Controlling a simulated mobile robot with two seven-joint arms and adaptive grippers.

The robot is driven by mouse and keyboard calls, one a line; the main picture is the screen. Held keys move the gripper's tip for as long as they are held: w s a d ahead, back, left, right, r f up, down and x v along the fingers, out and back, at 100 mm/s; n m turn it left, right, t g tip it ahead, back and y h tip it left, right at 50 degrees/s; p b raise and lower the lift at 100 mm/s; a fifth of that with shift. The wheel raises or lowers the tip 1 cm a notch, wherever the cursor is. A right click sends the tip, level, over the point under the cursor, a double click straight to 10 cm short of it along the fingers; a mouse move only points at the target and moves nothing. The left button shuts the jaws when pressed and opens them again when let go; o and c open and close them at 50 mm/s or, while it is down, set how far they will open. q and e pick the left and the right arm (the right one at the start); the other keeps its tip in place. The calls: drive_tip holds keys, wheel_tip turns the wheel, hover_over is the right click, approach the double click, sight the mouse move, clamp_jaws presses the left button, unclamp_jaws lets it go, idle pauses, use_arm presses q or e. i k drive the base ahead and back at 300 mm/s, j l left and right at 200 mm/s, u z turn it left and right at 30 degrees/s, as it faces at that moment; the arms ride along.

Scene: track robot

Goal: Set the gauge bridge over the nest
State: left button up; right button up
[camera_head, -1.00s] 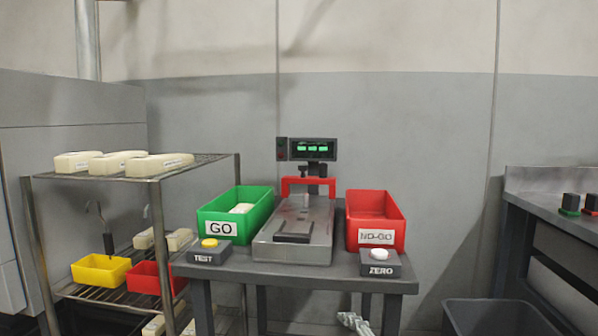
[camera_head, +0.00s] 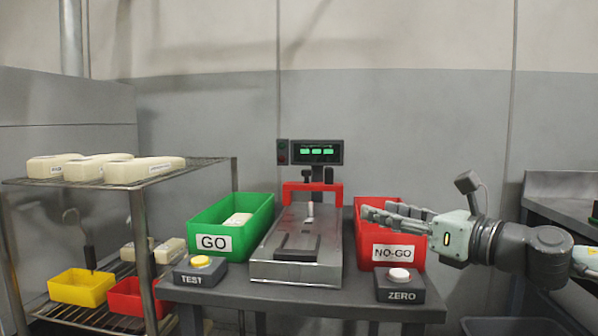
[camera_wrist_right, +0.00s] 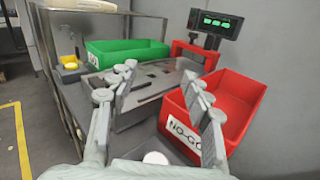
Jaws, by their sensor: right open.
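The red gauge bridge (camera_head: 312,188) stands upright as an arch at the back of the grey metal fixture (camera_head: 280,270), below the display; it also shows in the right wrist view (camera_wrist_right: 196,52). A dark recessed block (camera_head: 297,247), which looks like the nest, sits at the front of the fixture. My right gripper (camera_head: 372,212) reaches in from the right over the red NO-GO bin, right of the bridge and apart from it. Its fingers (camera_wrist_right: 158,78) are spread and empty in the right wrist view. My left gripper is not in view.
The green GO bin (camera_head: 262,213) with a pale part stands left of the fixture, the red NO-GO bin (camera_head: 418,262) right. The TEST button box (camera_head: 200,270) and ZERO button box (camera_head: 402,290) sit at the table's front. A display (camera_head: 317,152) rises behind. A shelf rack (camera_head: 140,215) stands left.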

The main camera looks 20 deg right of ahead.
sight(328, 185)
drive_tip(key=i, duration=1.05)
